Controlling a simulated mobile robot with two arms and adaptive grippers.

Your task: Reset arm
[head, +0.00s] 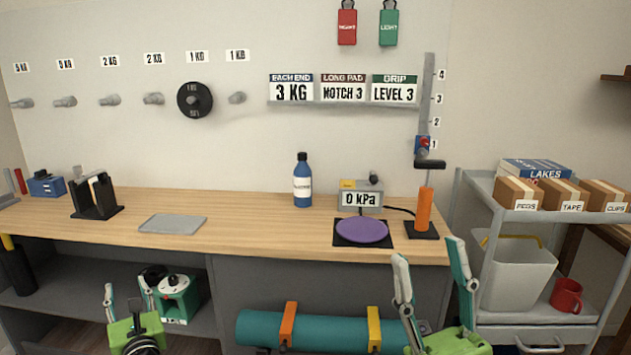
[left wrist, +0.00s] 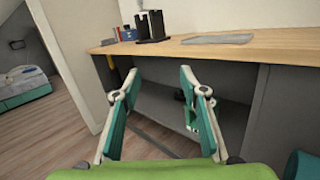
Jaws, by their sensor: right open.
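My left gripper (head: 128,287) shows at the bottom left of the head view, in front of the workbench and below its top. In the left wrist view its two fingers (left wrist: 159,75) stand apart with nothing between them, so it is open and empty. My right gripper (head: 428,250) is at the lower right of the head view, in front of the bench's right end. Its fingers are spread wide, open and empty. Most of both arms is out of view.
The wooden workbench (head: 110,228) carries a blue bottle (head: 303,182), a purple disc (head: 361,230) and an orange cylinder (head: 425,209). A teal roll (head: 330,328) lies low between my grippers. A grey cart (head: 462,200) stands at right. Open floor (left wrist: 50,130) shows in the left wrist view.

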